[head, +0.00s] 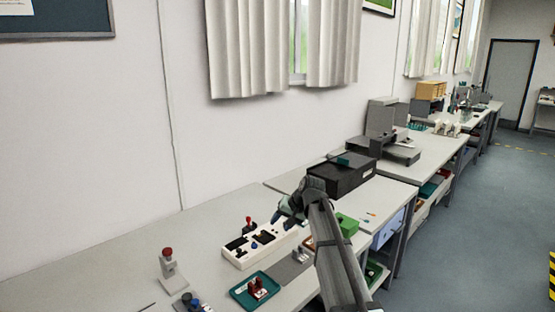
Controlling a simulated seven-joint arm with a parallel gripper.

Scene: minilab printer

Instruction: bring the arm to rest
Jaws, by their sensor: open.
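My arm reaches up from the lower right in the head view, and my gripper (279,213) is at its end, over the right end of a white panel (240,262). The gripper is small and dark here, and it is open. I see nothing held in it. Whether the fingertips touch the panel cannot be told.
A teal tray (238,294) with a red-and-white part lies in front of the panel. A red-topped stand (170,272) is at the left. The left bench top is mostly clear.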

